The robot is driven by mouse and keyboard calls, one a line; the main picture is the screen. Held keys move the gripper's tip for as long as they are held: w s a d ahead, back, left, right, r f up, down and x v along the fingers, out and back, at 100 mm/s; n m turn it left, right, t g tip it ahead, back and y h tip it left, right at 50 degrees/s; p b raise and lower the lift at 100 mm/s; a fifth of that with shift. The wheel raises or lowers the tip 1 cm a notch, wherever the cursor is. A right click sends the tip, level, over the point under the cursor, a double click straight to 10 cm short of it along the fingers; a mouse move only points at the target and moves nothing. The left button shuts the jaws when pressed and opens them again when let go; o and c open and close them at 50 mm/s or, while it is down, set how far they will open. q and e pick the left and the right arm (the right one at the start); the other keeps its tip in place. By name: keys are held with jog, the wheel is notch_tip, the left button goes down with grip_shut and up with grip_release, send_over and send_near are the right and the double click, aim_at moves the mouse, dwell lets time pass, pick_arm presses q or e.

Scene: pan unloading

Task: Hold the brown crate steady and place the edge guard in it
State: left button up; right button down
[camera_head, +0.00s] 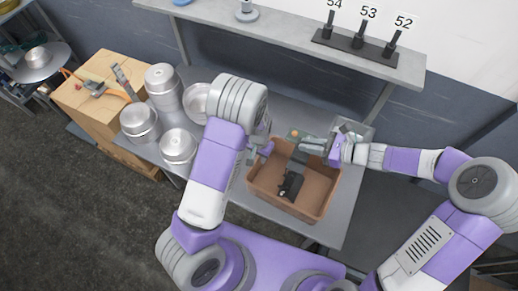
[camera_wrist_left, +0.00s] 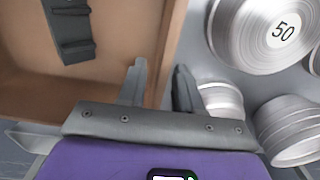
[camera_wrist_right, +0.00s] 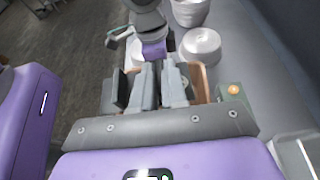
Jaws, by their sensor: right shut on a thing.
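The brown crate (camera_head: 262,190) stands on the grey table, open side up. My left gripper (camera_head: 262,148) is at its left back rim. In the left wrist view its fingers (camera_wrist_left: 160,85) stand on either side of the crate wall (camera_wrist_left: 168,45), with a gap between them. My right gripper (camera_head: 328,148) is over the crate's back edge, shut on a grey piece (camera_head: 311,147) that appears to be the edge guard; its outline is partly hidden by the fingers. A dark stepped part (camera_head: 291,184) lies inside the crate, also in the left wrist view (camera_wrist_left: 70,32).
Several metal pots (camera_head: 164,85) stand to the left on the table. A cardboard box (camera_head: 95,95) with tools is further left. A small box with an orange button (camera_wrist_right: 233,91) is behind the crate. A shelf (camera_head: 280,38) with numbered pegs runs along the back.

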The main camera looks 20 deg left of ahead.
pick_arm(q)
send_over(259, 169)
jog(key=shift+w+f, duration=0.15)
jog(key=shift+f, duration=1.2)
jog(key=shift+w+f, duration=0.1)
jog(key=shift+f, duration=1.25)
jog(key=shift+c, duration=0.5)
grip_shut()
